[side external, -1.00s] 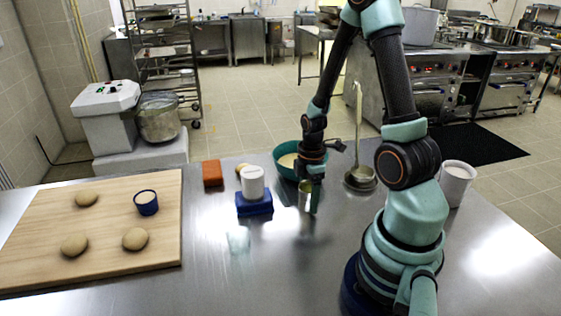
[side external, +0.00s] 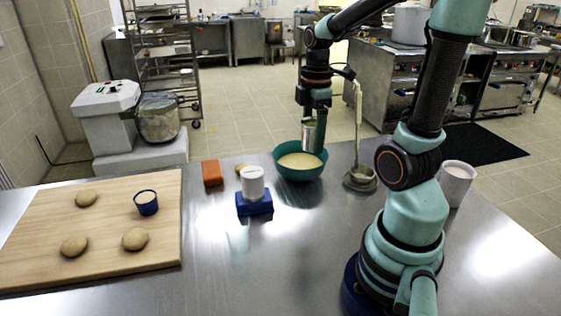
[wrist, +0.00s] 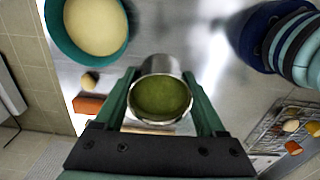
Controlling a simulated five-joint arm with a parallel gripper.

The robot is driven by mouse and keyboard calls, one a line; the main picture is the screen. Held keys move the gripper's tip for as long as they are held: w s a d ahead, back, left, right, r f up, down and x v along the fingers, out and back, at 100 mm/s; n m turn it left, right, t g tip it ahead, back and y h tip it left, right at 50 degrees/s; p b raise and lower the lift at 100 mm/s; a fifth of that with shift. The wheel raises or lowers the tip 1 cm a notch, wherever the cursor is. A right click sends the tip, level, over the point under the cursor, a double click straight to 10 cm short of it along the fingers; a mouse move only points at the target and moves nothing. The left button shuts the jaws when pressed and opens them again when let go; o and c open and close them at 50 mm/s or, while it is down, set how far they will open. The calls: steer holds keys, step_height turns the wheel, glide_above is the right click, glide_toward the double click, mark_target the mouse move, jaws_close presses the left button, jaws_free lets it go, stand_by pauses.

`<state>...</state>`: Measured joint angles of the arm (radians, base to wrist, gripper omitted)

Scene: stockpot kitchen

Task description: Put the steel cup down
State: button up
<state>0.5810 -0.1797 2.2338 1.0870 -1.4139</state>
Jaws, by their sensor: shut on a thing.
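The steel cup (side external: 308,131) hangs in my gripper (side external: 316,140), above the table and over or just behind the teal bowl (side external: 300,173). In the wrist view, the two green fingers of my gripper (wrist: 163,96) close on either side of the steel cup (wrist: 161,66). Its round mouth faces the camera and looks olive green inside; I cannot tell whether that is contents. The teal bowl of pale cream stuff also shows in the wrist view (wrist: 54,40), at the upper left and apart from the cup there.
A ladle stands in a round metal holder (side external: 361,182) right of the bowl. A white jar (side external: 252,184) sits on a blue block (side external: 255,207), near an orange block (side external: 212,173). A white container (side external: 457,182) stands right. The steel table's (side external: 290,250) front middle is clear.

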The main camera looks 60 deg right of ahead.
steer(key=shift+r, duration=0.5)
steer(key=shift+w+d+r, duration=0.15)
steer(key=shift+d+r, duration=0.05)
steer(key=shift+r, duration=0.05)
steer(key=w+d+r, duration=0.1)
steer(key=w+d, duration=0.2)
steer(key=d, duration=0.4)
steer(key=w+d+r, duration=0.2)
steer(key=w+d, duration=0.1)
steer(key=d, duration=0.4)
steer(key=d+f, duration=0.3)
steer(key=d, duration=1.1)
steer(key=shift+m, duration=0.3)
steer(key=f, duration=1.9)
steer(key=shift+s+a+f, duration=0.1)
steer(key=shift+s+f, duration=0.25)
steer(key=shift+f, duration=0.15)
steer(key=o, duration=1.5)
